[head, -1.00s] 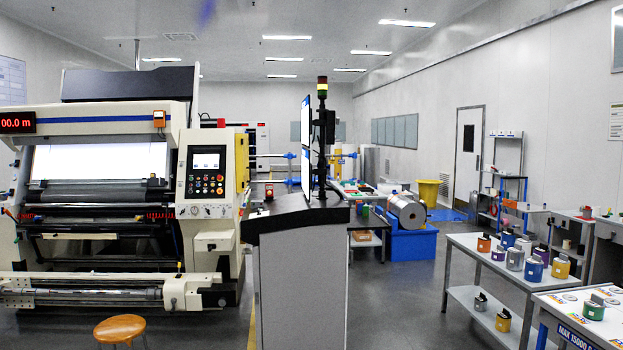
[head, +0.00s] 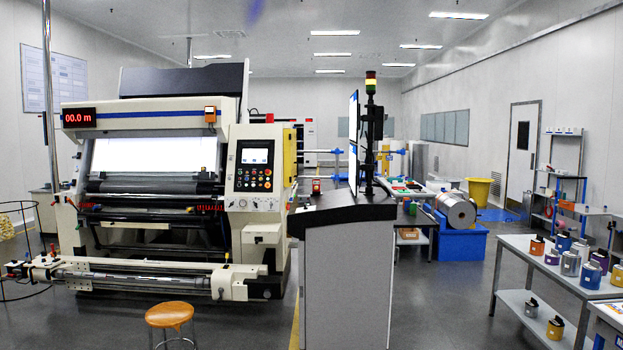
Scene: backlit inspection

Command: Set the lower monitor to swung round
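Two monitors, one above the other, stand edge-on on a dark post on the grey console (head: 347,285). The upper monitor (head: 354,115) shows as a thin bright strip facing left. The lower monitor (head: 353,168) is a similar narrow strip just below it, close above the console's dark top. Both look turned nearly side-on to me, so their screens are mostly hidden. Neither of my grippers is in view.
The inspection machine (head: 160,165) fills the left side. A round wooden stool (head: 170,314) stands in front of it. A table with several small cans (head: 571,263) is at right. Grey floor (head: 440,300) between console and table is clear.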

